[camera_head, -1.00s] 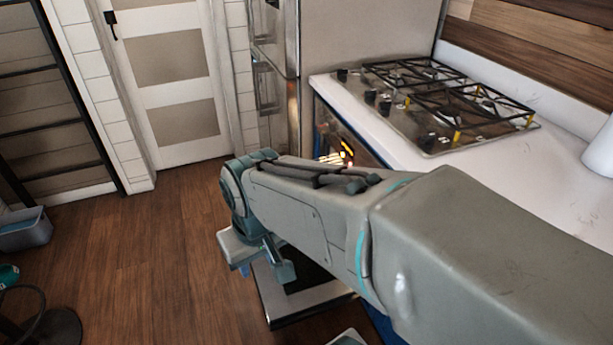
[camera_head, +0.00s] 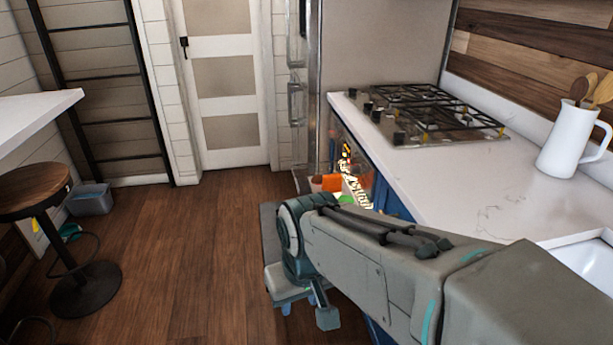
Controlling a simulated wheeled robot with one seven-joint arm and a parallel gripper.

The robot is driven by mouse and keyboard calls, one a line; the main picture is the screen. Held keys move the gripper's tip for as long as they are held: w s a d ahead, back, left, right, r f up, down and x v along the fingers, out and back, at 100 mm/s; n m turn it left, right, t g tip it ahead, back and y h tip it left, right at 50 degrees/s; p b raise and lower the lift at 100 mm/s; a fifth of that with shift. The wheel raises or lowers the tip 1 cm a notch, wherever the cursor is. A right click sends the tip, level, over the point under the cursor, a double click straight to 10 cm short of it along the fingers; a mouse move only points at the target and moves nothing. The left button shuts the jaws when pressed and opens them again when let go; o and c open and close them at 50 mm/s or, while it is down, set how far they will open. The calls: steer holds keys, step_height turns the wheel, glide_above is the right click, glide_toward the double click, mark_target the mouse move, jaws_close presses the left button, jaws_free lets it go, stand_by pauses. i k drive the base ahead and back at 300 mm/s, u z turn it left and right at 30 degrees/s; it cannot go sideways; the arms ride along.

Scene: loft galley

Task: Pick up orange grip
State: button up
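An orange patch (camera_head: 332,183) shows low in the lit oven area at the end of the counter, beyond my arm. It is small and partly hidden, so I cannot tell whether it is the orange grip. My gripper (camera_head: 306,308) hangs at the far end of my arm, above the floor and in front of the oven area. Its fingers are partly hidden by the wrist, and their opening is not clear. I see nothing held in it.
The white counter (camera_head: 480,190) runs along the right with a gas hob (camera_head: 430,112) and a white jug (camera_head: 573,140) of wooden utensils. A stool (camera_head: 85,285) and a grey bin (camera_head: 90,200) stand at left. The wooden floor (camera_head: 190,250) between is clear.

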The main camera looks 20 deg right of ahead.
mark_target(332, 183)
steer(key=z, duration=0.3)
steer(key=i, duration=1.65)
